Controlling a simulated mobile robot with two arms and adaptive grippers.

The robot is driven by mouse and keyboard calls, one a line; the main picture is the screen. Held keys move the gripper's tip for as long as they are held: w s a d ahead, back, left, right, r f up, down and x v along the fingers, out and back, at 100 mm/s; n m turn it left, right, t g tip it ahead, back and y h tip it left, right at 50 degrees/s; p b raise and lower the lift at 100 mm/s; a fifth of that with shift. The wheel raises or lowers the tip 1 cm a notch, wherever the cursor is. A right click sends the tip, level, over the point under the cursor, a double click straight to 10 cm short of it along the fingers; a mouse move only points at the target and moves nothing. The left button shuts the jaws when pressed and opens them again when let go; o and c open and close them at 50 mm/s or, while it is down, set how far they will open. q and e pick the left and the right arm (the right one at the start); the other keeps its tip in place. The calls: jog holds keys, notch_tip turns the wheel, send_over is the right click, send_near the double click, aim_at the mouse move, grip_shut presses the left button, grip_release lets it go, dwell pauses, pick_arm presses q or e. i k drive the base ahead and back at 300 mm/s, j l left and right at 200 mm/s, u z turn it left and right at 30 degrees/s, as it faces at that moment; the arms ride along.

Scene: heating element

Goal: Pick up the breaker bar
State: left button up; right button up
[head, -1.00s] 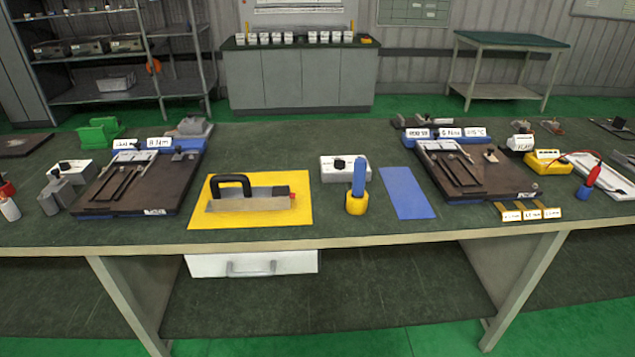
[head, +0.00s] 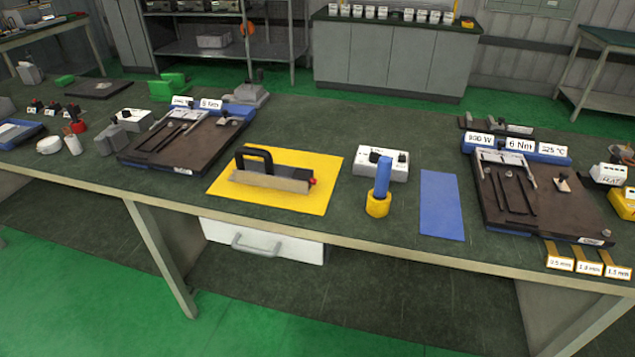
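I cannot make out for sure which thing is the breaker bar. A tool with a black handle and a flat grey bar (head: 272,180) lies on a yellow mat (head: 322,193) at the middle of the bench. It has a small red part at its right end. A blue upright handle (head: 383,174) stands in a yellow round holder (head: 377,207) to its right. Neither of my grippers is in view.
A blue mat (head: 441,205) lies bare right of the holder. A white box (head: 366,160) stands behind it. Dark boards with fixtures stand left (head: 165,161) and right (head: 560,222).

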aim_at(266, 173)
jog(key=i+j+z, duration=0.15)
jog(key=i+j, duration=0.15)
jog(key=i+j+z, duration=0.1)
jog(key=i+j, duration=0.15)
jog(key=j, duration=0.15)
jog(key=i+j+z, duration=0.25)
jog(key=i+j, duration=0.2)
jog(key=j, duration=0.35)
